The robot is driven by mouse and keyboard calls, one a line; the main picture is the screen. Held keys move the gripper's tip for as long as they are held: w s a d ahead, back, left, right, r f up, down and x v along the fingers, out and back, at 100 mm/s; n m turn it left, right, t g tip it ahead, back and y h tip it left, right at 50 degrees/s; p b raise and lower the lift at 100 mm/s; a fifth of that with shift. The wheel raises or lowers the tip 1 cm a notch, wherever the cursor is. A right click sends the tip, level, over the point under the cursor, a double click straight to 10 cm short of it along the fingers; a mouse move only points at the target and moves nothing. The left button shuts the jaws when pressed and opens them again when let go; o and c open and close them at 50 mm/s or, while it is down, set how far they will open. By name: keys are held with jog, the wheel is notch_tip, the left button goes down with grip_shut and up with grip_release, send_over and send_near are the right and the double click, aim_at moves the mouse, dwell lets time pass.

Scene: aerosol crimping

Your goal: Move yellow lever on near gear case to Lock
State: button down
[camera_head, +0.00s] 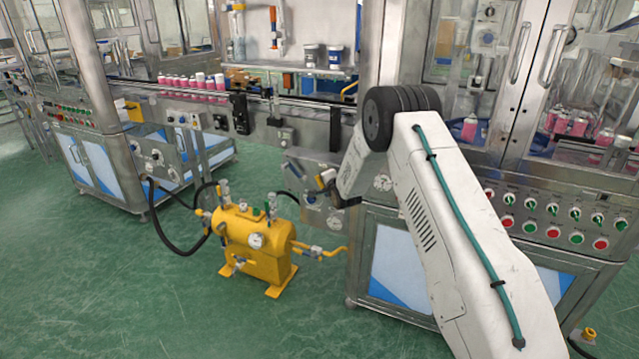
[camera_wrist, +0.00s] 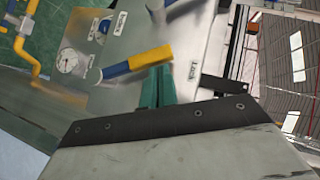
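In the wrist view, a lever with a yellow end (camera_wrist: 151,57) and a blue part (camera_wrist: 116,70) lies across the metal panel of the gear case (camera_wrist: 85,95). The panel has a round gauge (camera_wrist: 69,62) and small printed labels, one at the top (camera_wrist: 121,23) and one to the right (camera_wrist: 193,70), too small to read surely. The green fingers of my gripper (camera_wrist: 157,86) are right beside the yellow end, close together; I cannot tell whether they touch or grip it. In the head view my gripper is at the case front, largely hidden by my arm.
A yellow tank (camera_head: 245,238) with a gauge and hoses stands on the green floor left of the case. A conveyor with pink cans (camera_head: 190,81) runs behind. A button panel (camera_head: 560,225) is at the right. The floor at front left is clear.

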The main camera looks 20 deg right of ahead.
jog(key=s+d+r, duration=0.2)
jog(key=s+r, duration=0.3)
jog(key=s, duration=0.6)
jog(key=shift+s+r, duration=0.3)
jog(key=shift+s, duration=0.1)
jog(key=shift+a, duration=0.1)
dwell(1.1)
